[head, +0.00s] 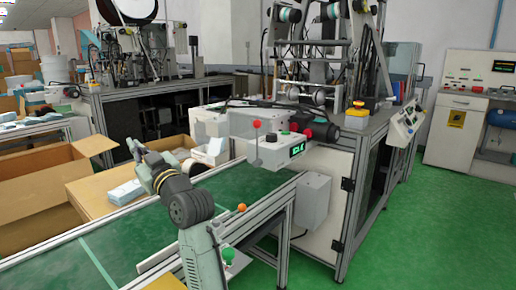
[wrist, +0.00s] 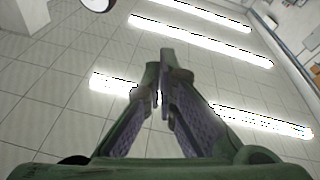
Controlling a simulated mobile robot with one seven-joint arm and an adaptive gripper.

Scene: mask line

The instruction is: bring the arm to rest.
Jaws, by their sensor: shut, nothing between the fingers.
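My arm rises from the bottom of the head view and bends up and to the left over the green conveyor belt (head: 130,240). In the wrist view my gripper (wrist: 160,72) points up toward the ceiling. Its two fingers are together at the tips, and nothing is held between them. The fingers touch nothing that I can see.
A large open cardboard box (head: 35,212) stands at the left. The machine with a green display (head: 272,150) stands behind my arm to the right. Green floor (head: 440,230) is clear at the right.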

